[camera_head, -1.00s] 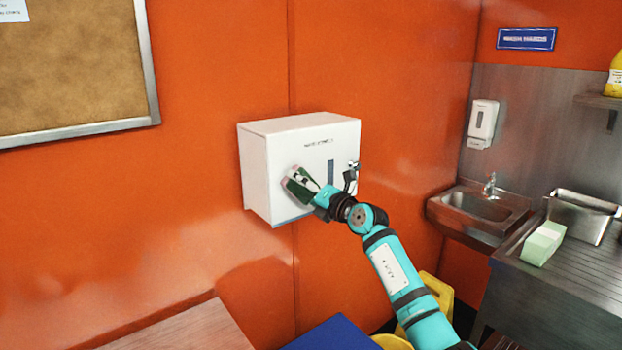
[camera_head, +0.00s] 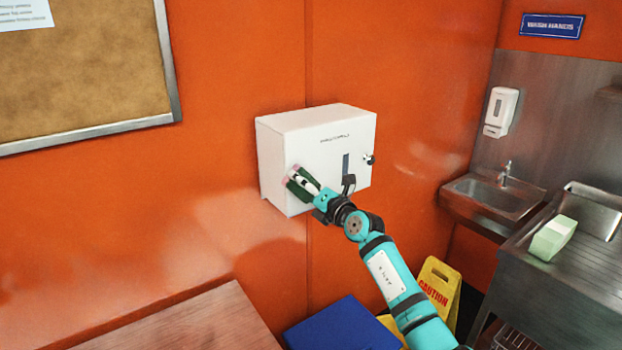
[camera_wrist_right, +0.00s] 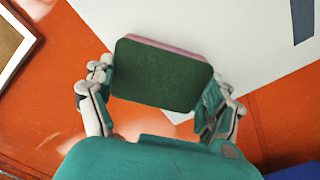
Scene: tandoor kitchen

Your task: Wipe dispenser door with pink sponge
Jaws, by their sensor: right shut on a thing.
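The white dispenser (camera_head: 330,150) is fixed to the orange wall, with its door facing me. A dark slot shows in the door, and a small knob or lock shows at its right edge. My right gripper (camera_head: 301,184) is shut on the sponge (camera_head: 293,176) at the left part of the door. In the right wrist view, my right gripper (camera_wrist_right: 160,95) holds the sponge (camera_wrist_right: 160,75) between its fingers. The sponge's dark green side faces the camera and a pink edge shows behind, toward the white door (camera_wrist_right: 225,30). Whether it touches the door I cannot tell. My left gripper is not in view.
A corkboard (camera_head: 80,65) hangs at the left. A wooden tabletop (camera_head: 200,325) and a blue surface (camera_head: 340,325) lie below the dispenser. A yellow caution sign (camera_head: 437,285) stands behind my arm. A sink (camera_head: 495,195) and a soap dispenser (camera_head: 501,112) are at the right.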

